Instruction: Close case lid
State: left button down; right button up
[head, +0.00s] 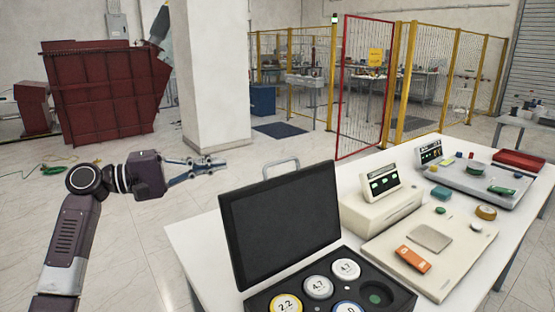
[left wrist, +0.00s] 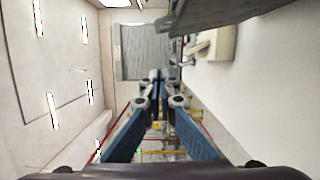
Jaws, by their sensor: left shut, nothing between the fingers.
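The black case (head: 330,296) stands open on the near left part of the white table. Its lid (head: 282,222) is raised upright, with a grey handle (head: 281,166) at its top edge. In the case lie round discs marked 2.2 and 4.7, and one dark round slot shows a green centre. My left gripper (head: 222,164) is shut and empty, held in the air to the left of the lid and apart from it. The left wrist view shows its fingers (left wrist: 158,80) together, with a dark panel, probably the lid, at the top right. My right gripper is not in view.
The white table (head: 190,240) carries a beige device (head: 380,205), a beige board (head: 455,262) with an orange part, and a grey panel with small parts. A pillar, red bin and yellow fence stand behind.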

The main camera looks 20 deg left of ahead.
pick_arm(q)
jog(key=w+d+p, duration=0.3)
jog(key=d+p, duration=0.1)
jog(key=d, duration=0.6)
jog(key=shift+w+d+r+p, duration=0.2)
jog(key=shift+d+p, duration=0.15)
jog(key=shift+p, duration=0.05)
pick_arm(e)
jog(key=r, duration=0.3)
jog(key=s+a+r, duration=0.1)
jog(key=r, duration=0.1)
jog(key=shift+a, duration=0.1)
pick_arm(q)
jog(key=shift+s+r, duration=0.1)
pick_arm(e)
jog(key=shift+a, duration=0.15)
